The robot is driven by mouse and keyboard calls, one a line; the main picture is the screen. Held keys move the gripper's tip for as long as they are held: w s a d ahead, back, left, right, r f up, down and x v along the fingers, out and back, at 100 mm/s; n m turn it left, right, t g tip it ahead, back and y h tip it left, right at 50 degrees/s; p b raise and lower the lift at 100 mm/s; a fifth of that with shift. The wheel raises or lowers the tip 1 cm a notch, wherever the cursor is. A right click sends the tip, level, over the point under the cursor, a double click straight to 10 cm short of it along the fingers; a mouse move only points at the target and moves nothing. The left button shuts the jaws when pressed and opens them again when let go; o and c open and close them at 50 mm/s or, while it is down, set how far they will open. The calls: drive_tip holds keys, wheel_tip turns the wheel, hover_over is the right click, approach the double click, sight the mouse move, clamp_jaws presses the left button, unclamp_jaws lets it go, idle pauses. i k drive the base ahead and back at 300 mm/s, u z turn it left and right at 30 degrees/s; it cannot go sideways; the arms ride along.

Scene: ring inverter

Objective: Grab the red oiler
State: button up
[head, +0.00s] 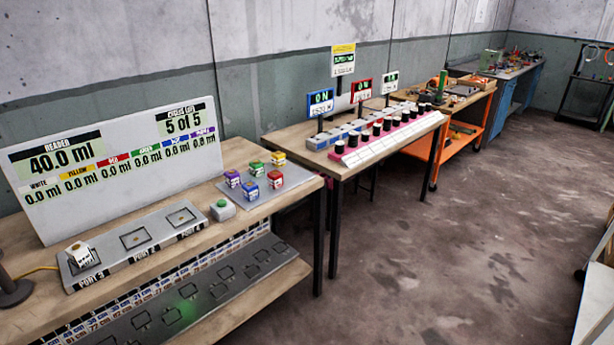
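The red oiler (276,180) is a small block-shaped bottle with a red body and a pale label. It stands at the right side of a grey plate (291,190) on the near wooden bench. A blue oiler (250,192) is to its left and slightly nearer. A green oiler (256,168) and a yellow oiler (278,157) stand behind it, and a purple oiler (232,179) is further left. My gripper is not in view.
A white oiler (83,255) sits on the left port of a grey port strip (130,262). A green-button box (222,210) stands left of the plate. A big white readout board (115,165) rises behind. Concrete floor (430,260) is open to the right of the benches.

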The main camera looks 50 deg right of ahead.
sight(275, 178)
drive_tip(key=z, duration=1.05)
drive_tip(key=k, duration=1)
drive_tip(key=i, duration=0.95)
drive_tip(key=z, duration=0.05)
